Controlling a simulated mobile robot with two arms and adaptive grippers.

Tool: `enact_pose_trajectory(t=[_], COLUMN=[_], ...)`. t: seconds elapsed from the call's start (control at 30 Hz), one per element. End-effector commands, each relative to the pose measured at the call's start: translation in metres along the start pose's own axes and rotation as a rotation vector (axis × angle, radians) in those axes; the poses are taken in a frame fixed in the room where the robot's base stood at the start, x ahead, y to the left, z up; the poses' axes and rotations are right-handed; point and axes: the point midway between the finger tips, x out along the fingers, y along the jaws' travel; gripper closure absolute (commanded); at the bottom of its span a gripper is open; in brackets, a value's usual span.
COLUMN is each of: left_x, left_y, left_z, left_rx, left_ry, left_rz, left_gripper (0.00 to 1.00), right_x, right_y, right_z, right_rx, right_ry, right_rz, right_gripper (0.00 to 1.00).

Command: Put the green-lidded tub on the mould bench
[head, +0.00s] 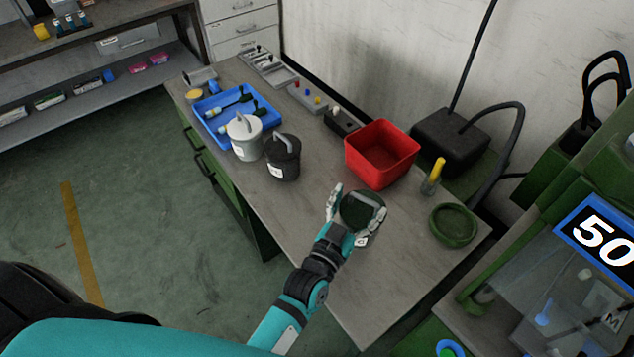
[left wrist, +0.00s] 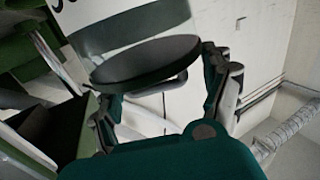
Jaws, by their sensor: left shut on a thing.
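My left gripper (head: 356,215) is shut on a round tub with a dark green top (head: 363,209), over the right part of the grey-topped bench (head: 400,262). In the left wrist view the tub (left wrist: 145,60) shows as a dark disc with a pale, see-through wall and a green band, between the fingers of my left gripper (left wrist: 165,95). I cannot tell for sure whether the tub touches the bench top. My right gripper is not in view.
A red bin (head: 381,153) stands just behind the gripper. A green round dish (head: 453,225) and a yellow-topped holder (head: 433,177) are to the right. A black pot (head: 282,158), a grey pot (head: 245,137) and a blue tray (head: 205,106) stand left. The bench's near end is clear.

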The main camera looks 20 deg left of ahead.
Motion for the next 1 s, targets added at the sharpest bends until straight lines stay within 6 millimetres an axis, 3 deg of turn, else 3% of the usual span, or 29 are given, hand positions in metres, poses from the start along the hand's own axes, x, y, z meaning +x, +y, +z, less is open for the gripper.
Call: enact_pose_trajectory(t=[0.6, 0.83, 1.0], left_x=[0.104, 0.117, 0.117], left_y=[-0.092, -0.104, -0.104], left_z=[0.016, 0.014, 0.032], left_rx=[0.003, 0.000, -0.001], left_ry=[0.011, 0.008, 0.007], left_rz=[-0.002, -0.002, -0.002], left_gripper=[0.76, 0.76, 0.76], right_x=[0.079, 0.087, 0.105], right_y=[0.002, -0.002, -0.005], right_z=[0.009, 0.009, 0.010], right_rx=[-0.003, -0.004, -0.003], right_ry=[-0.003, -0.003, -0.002], right_rz=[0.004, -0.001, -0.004], right_gripper=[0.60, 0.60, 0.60])
